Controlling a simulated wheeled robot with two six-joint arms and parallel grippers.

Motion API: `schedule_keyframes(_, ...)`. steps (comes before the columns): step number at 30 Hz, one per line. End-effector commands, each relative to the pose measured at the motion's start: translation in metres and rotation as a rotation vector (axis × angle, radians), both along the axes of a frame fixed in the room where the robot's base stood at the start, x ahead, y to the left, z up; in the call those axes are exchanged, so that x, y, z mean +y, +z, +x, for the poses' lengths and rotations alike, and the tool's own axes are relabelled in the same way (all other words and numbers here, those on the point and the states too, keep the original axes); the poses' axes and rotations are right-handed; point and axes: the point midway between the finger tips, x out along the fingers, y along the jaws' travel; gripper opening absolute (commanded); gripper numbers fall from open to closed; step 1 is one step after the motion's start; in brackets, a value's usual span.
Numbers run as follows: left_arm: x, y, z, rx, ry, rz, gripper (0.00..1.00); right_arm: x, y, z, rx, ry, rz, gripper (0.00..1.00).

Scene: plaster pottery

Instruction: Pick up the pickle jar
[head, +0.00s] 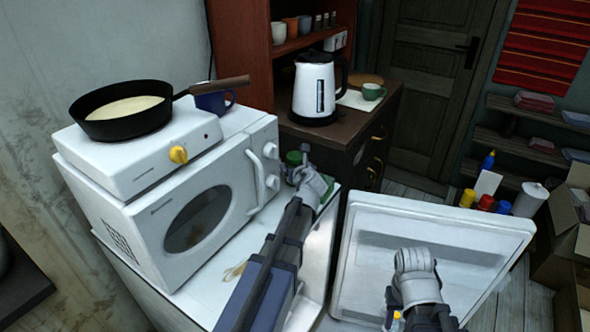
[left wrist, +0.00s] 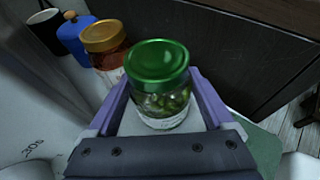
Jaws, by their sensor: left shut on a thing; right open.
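The pickle jar (left wrist: 163,108) is glass with a green lid and green pickles inside. In the left wrist view it stands between the two fingers of my left gripper (left wrist: 160,100), which is shut on it. In the head view my left gripper (head: 302,170) is beside the microwave's right end, and a green part of the jar (head: 293,157) shows just beyond it. The rest of the jar is hidden there. My right gripper (head: 414,264) is open and empty, over the open white door, away from the jar.
A jar with an orange lid (left wrist: 103,38) stands close to the left of the pickle jar, with a blue container (left wrist: 76,36) beyond it. The white microwave (head: 200,215) is left of my left arm. The open white door (head: 440,215) is to the right. A dark cabinet (head: 345,125) stands behind.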

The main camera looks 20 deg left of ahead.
Motion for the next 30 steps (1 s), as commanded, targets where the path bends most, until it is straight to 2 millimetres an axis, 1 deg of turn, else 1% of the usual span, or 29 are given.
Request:
schedule_keyframes(1,0.0,0.0,0.0,0.001,0.0,-0.001,0.03,0.0,0.0,0.0,0.0,0.0,0.0,0.45)
schedule_keyframes(2,0.0,0.0,0.0,0.001,0.0,-0.001,0.0,0.0,0.0,0.0,0.0,0.0,0.0,0.45)
schedule_keyframes(14,0.0,0.001,0.0,0.0,0.0,0.0,0.0,0.0,0.001,0.0,0.0,0.0,0.0,0.45)
schedule_keyframes(19,0.0,0.004,0.0,0.0,0.0,0.001,0.0,0.0,0.004,0.0,0.0,0.0,0.0,0.45)
schedule_keyframes(26,0.0,0.016,0.0,0.0,-0.001,0.001,0.0,0.0,0.016,0.0,0.0,0.0,0.0,0.45)
schedule_keyframes(30,0.0,0.028,0.0,0.0,-0.001,0.001,0.0,0.0,0.028,0.0,0.0,0.0,0.0,0.45)
